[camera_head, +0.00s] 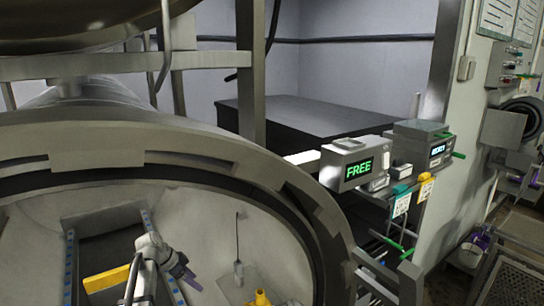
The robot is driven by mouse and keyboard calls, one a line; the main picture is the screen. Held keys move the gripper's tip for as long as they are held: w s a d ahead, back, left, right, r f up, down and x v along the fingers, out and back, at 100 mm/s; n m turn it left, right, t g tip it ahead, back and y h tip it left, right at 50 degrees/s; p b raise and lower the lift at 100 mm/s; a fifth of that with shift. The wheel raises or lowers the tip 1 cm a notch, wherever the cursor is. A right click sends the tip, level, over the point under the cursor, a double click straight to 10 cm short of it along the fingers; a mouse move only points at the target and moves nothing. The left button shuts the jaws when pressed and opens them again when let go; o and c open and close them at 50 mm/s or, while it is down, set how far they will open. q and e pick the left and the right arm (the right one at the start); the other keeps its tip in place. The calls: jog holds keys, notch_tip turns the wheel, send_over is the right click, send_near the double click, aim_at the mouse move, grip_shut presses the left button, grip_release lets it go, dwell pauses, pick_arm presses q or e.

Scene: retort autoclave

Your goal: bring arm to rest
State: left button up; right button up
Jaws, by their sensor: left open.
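My left arm (151,248) shows at the lower left, in front of the open round mouth of the autoclave. My left gripper (184,273) is at the end of it, with dark purple-grey fingers that look small here. It is open, and I see nothing held between its fingers. My right gripper is not in view.
The autoclave's thick metal ring (225,153) fills the lower left. A yellow bar (105,280) and a yellow part (259,298) show low inside the ring. A box with a green "FREE" display (359,169) and a second display box (437,149) stand right of it.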

pick_arm(q)
jog(key=s+d+f+n+g+y, duration=0.2)
jog(key=s+d, duration=0.9)
jog(key=d, duration=0.3)
jog(key=s+d+n+y, duration=0.2)
jog(key=s+d, duration=0.1)
jog(key=s, duration=0.6)
jog(key=s+d+n+g+y, duration=0.1)
jog(key=s+d+n+y, duration=0.1)
jog(key=s, duration=0.7)
jog(key=shift+d+f+n, duration=0.35)
jog(key=shift+d+n, duration=0.25)
jog(key=shift+d, duration=0.35)
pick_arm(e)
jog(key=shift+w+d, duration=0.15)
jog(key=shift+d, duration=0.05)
